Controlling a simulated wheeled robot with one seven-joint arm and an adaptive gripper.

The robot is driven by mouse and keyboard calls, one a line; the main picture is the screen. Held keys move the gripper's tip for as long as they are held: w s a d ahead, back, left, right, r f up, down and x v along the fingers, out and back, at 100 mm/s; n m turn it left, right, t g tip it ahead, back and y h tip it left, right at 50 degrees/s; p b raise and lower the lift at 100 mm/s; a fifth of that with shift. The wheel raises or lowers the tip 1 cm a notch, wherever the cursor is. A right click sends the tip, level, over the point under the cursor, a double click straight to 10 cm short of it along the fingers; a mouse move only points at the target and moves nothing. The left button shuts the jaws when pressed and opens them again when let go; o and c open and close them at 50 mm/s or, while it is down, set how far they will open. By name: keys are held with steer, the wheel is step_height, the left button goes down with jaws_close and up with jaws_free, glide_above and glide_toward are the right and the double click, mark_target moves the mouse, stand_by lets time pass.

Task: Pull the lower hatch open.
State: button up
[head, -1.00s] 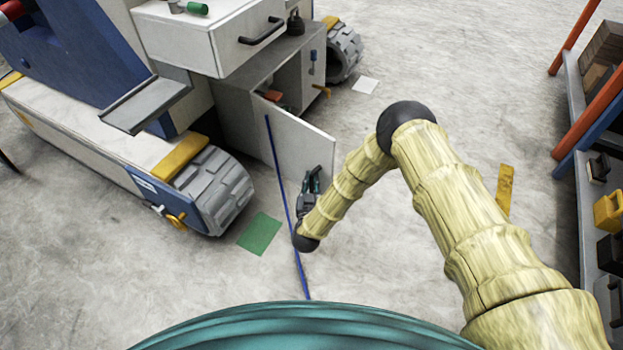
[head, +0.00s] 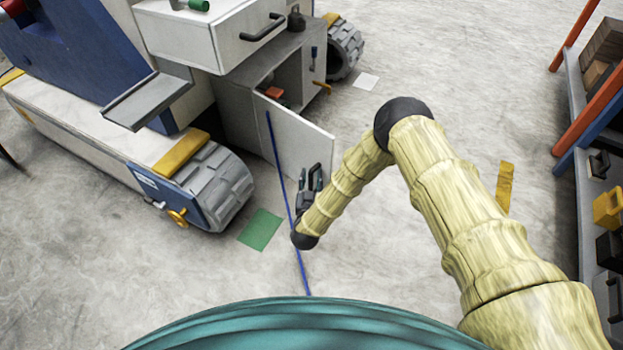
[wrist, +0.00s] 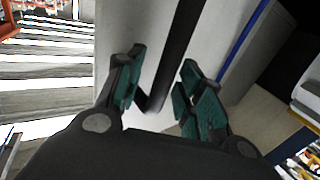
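The lower hatch (head: 297,132) is a pale grey panel under the drawer. It stands partly open, with the cabinet's inside showing behind it. Its black bar handle (wrist: 181,45) is in the wrist view, running from the top to between my fingers. My gripper (head: 310,174) is low, at the hatch's outer face near its free edge. In the wrist view my gripper (wrist: 161,72) has its green-padded fingers apart, one on each side of the handle, with gaps visible. In the head view the handle is small and partly hidden by the fingers.
The white drawer (head: 215,32) with a black handle is above the hatch. A grey wheel (head: 215,185) stands to the left. A green square (head: 260,230) lies on the floor. A shelf rack (head: 585,130) stands at the right. Open floor lies between hatch and rack.

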steer(key=s, duration=1.2)
stand_by(0.4)
steer(key=s+d+f+n+g+y, duration=0.1)
steer(key=s+d+f+g, duration=0.35)
steer(key=s+d, duration=0.3)
steer(key=s+d+f+n+g+y, duration=0.1)
steer(key=s+d+f+g, duration=0.2)
steer(key=s+d+g, duration=0.4)
steer(key=s+d+r+m+g+h, duration=0.1)
steer(key=s+d+r+g, duration=0.2)
steer(key=s+d, duration=0.55)
steer(key=s+d+r+m+g+h, duration=0.1)
steer(key=s+d+r+g, duration=0.3)
steer(key=s, duration=0.8)
step_height(320, 180, up, 30)
steer(key=p, duration=3.1)
steer(key=shift+s+d, duration=0.15)
steer(key=shift+d, duration=0.25)
